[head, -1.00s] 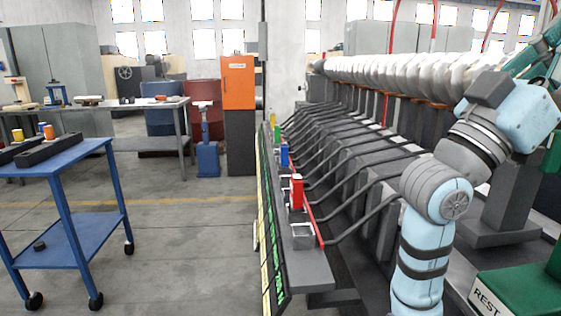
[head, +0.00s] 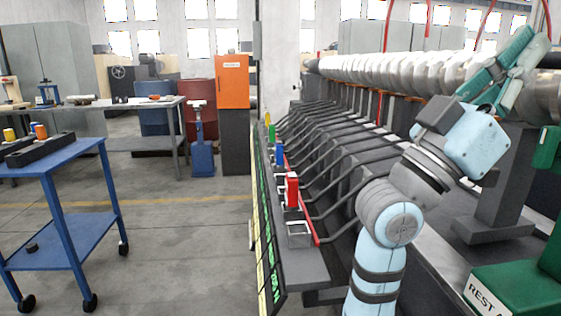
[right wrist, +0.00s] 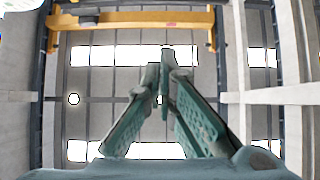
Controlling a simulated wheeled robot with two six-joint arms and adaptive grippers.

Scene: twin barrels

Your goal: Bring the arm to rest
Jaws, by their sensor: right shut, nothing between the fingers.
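My right arm reaches in at the right of the head view, and its teal gripper (head: 528,42) points up in front of the row of pale rounded machine parts. In the right wrist view the two fingers of this gripper (right wrist: 164,72) come together at the tips, with nothing between them and the ceiling behind. My left gripper is out of view.
The long machine with dark bars (head: 335,150) fills the right side. Red (head: 291,190) and blue (head: 279,154) blocks stand on its front ledge. A blue cart (head: 65,160) and an orange cabinet (head: 232,82) stand left. Floor between cart and machine is clear.

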